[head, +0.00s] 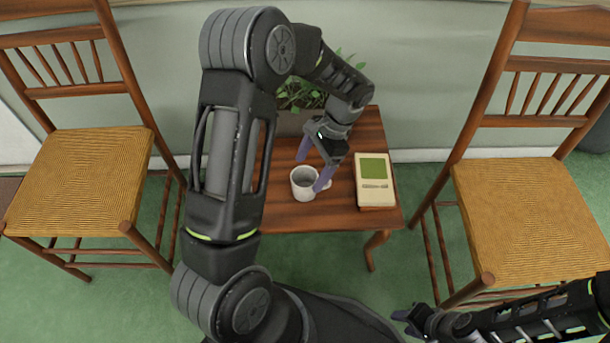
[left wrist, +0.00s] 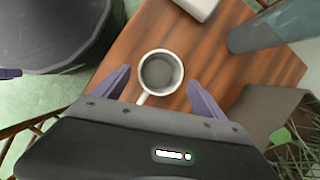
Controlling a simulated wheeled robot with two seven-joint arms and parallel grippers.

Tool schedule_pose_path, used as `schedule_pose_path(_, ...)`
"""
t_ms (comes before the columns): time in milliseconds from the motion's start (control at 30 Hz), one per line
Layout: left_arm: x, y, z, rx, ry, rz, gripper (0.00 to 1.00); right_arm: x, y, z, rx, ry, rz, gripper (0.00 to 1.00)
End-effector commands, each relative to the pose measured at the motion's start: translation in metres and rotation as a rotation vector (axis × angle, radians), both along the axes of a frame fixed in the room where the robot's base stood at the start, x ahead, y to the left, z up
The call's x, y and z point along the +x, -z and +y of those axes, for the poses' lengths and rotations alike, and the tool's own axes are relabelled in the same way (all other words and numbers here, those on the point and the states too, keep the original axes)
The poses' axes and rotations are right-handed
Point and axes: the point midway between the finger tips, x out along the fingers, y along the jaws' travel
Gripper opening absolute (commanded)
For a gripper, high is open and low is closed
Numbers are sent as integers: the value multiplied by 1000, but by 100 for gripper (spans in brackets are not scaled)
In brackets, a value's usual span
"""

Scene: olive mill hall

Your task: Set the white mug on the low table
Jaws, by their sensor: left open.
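The white mug (head: 301,186) stands upright on the brown wooden low table (head: 345,213). My left gripper (head: 313,167) is open, with its purple fingers at the mug and one of them partly in front of it in the head view. In the left wrist view the empty-looking mug (left wrist: 160,74) lies between the spread fingers of this gripper (left wrist: 158,80), with a visible gap on each side. Its handle points down and to the left there. My right gripper (head: 404,322) is at the bottom right, away from the table; its opening is too small to judge.
A cream box with a green panel (head: 375,180) lies on the table right of the mug. A planter with leaves (head: 291,122) stands at the back. The wrist view shows a whitish object (left wrist: 196,8) at the top. Chairs (head: 85,170) (head: 530,205) flank the table.

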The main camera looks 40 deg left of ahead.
Motion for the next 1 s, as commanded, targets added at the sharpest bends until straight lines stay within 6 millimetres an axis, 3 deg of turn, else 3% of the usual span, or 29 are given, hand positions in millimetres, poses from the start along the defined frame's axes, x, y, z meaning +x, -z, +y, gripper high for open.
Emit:
schedule_pose_path(100, 9, -27, -5, 1, 1, -3, 82, -2, -9, 2, 3, -5, 3, 36)
schedule_pose_path(300, 18, -52, -10, 1, 0, 0, 82, -4, -15, 4, 6, -9, 6, 36)
schedule_pose_path(1000, 20, -57, -12, 0, 0, 1, 82, -4, -15, 4, 6, -9, 6, 36)
